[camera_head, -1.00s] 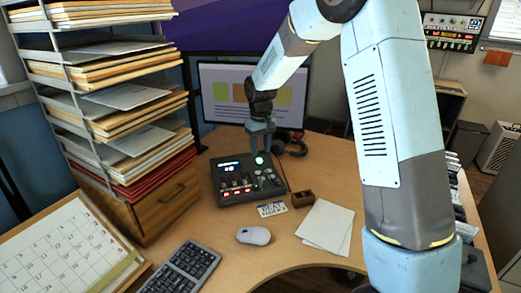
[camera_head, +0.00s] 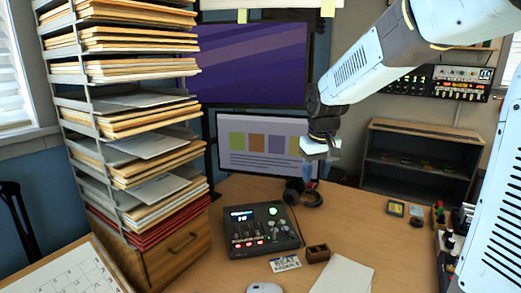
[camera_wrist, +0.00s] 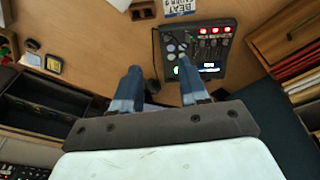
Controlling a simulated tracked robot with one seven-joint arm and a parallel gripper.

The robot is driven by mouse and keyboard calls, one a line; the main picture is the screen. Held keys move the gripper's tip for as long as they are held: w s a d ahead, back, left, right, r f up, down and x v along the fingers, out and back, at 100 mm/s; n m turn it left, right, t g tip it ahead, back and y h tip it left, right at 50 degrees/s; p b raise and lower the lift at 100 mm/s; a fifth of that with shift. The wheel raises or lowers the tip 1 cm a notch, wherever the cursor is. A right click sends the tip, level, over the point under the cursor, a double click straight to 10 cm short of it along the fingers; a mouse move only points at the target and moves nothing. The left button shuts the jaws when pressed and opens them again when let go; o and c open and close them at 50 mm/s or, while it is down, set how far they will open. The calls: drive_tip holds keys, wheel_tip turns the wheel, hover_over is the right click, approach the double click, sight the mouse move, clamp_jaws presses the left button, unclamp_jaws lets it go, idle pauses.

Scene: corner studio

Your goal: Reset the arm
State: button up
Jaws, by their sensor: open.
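My gripper (camera_head: 320,150) hangs in the air in front of the lower monitor, above the back of the desk. In the wrist view my gripper (camera_wrist: 160,90) shows its two blue fingers spread apart with nothing between them. The desk (camera_head: 362,225) lies below, and no object is in my gripper. The fingertips are small and unclear in the head view. The black control box (camera_head: 262,230) with lit buttons stands on the desk, apart from my gripper; it also shows in the wrist view (camera_wrist: 190,60).
Paper trays (camera_head: 125,110) stand tall at the left on a wooden drawer (camera_head: 178,252). The lower monitor (camera_head: 240,147) and headphones (camera_head: 303,195) are close behind my gripper. A dark shelf (camera_head: 420,160) stands at the right. The desk's middle right is mostly clear.

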drive_tip(key=s+d+r+m+t, duration=0.1)
drive_tip(key=s+d, duration=0.1)
drive_tip(key=s, duration=0.5)
drive_tip(key=s+d+r+m+t, duration=0.1)
drive_tip(key=s+d+r, duration=0.1)
drive_tip(key=s, duration=0.6)
drive_tip(key=s+d+r+m+t, duration=0.1)
drive_tip(key=s+d+r, duration=0.1)
drive_tip(key=s+d, duration=0.2)
drive_tip(key=s, duration=0.3)
drive_tip(key=shift+s+d, duration=0.2)
drive_tip(key=shift+s, duration=0.2)
idle(4.4)
